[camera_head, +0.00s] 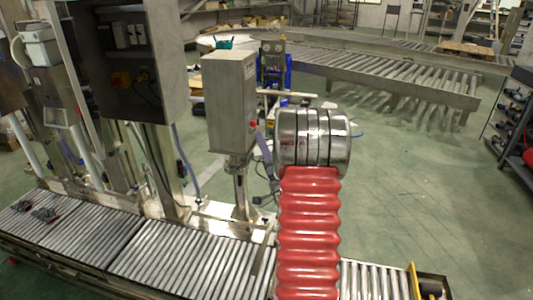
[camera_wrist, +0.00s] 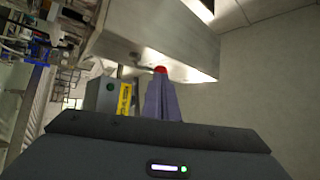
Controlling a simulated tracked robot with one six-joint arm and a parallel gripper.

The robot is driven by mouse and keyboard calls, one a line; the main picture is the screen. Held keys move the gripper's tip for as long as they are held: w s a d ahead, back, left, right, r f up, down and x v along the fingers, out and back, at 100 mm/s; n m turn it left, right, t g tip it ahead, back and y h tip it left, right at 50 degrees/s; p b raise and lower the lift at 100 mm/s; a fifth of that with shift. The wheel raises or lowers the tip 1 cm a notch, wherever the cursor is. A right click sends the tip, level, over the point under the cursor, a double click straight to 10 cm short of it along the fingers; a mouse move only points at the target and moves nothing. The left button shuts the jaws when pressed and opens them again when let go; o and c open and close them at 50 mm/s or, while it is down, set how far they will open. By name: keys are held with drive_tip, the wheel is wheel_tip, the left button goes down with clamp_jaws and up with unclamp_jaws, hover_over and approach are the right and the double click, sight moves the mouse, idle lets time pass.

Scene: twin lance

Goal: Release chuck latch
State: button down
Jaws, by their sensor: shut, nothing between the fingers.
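A grey metal control box (camera_head: 229,95) stands on a post beside the roller conveyor. A small red button (camera_head: 252,124) sits low on its right side. In the wrist view the grey box (camera_wrist: 160,38) fills the upper middle, and the red button (camera_wrist: 160,69) shows at its lower edge. My gripper (camera_wrist: 161,79) is shut and empty, its lavender fingers together, with the tips just below the button in the picture. I cannot tell whether they touch it. In the head view my gripper (camera_head: 260,137) shows partly, just right of the box. No part is clearly recognisable as a chuck latch.
A roller conveyor (camera_head: 187,262) runs along the front. A smaller grey box with a green button (camera_wrist: 110,87) and yellow label is left of my fingers in the wrist view. A dark cabinet (camera_head: 135,60) stands at left. Green floor (camera_head: 400,190) is open at right.

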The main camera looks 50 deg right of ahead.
sight(255, 127)
drive_tip(key=shift+x, duration=1.3)
drive_tip(key=shift+d, duration=0.15)
drive_tip(key=shift+r, duration=0.1)
